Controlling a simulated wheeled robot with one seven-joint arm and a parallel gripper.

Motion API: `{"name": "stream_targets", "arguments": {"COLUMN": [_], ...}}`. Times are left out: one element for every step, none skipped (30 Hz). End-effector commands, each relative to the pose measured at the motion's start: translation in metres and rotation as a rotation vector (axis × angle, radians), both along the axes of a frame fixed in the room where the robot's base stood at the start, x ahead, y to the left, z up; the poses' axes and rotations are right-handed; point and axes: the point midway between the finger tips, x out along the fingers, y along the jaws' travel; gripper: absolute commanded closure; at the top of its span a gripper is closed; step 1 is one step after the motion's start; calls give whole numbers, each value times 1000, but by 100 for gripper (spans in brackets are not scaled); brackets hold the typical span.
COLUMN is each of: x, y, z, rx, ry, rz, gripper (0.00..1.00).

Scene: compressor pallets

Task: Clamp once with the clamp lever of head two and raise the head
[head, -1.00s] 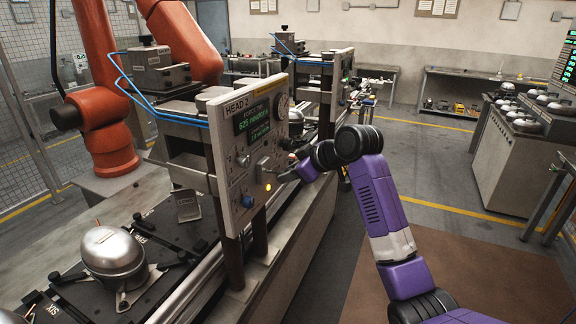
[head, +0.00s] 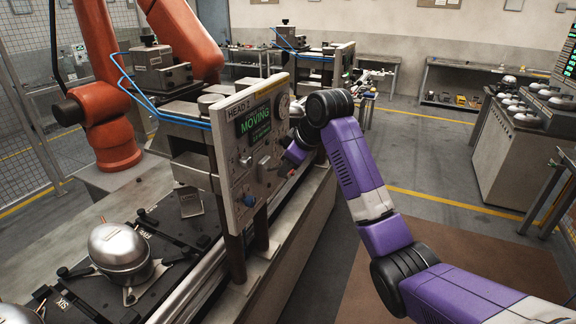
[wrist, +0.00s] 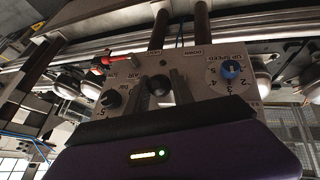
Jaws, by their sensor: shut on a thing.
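The head two panel (head: 252,145) stands upright at centre in the head view, its green display (head: 254,127) reading "MOVING". My gripper (head: 284,167) is at the panel's lower right, partly hidden by my arm. In the wrist view the panel face appears upside down. There my gripper (wrist: 163,75) is shut on a black ball-ended lever (wrist: 159,86). A red-handled lever (wrist: 116,59) is apart from the fingers, up to the left. I cannot read which lever is the clamp lever. The head block (head: 160,77) sits behind the panel.
A blue speed knob (wrist: 230,71) and a black knob (wrist: 110,99) flank my gripper. A silver compressor (head: 118,250) sits on a pallet at left. An orange robot arm (head: 103,110) stands behind. Open floor (head: 440,200) lies at right.

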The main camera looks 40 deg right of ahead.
Motion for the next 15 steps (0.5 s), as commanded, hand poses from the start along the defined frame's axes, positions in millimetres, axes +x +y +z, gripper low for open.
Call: {"name": "stream_targets", "arguments": {"x": [0, 0, 0, 0, 0, 0, 0, 0, 0, 0, 0, 0, 0, 0, 0], "y": [0, 0, 0, 0, 0, 0, 0, 0, 0, 0, 0, 0, 0, 0, 0], "z": [-1, -1, -1, -1, -1, -1, -1, -1, -1, -1, -1, -1, -1, -1, 0], "rx": [0, 0, 1, 1, 1, 1, 1, 1, 1, 1, 1, 1, 1, 1, 1], "ry": [2, 2, 1, 1, 1, 1, 1, 1, 0, 0, 0, 0, 0, -1, -1], "rz": [0, 0, 0, 0, 0, 0, 0, 0, 0, 0, 0, 0, 0, 1, 1], "gripper": [100, 100, 100, 67, 62, 54, 51, 51, 51, 51, 51, 51, 51, 51, 51]}}
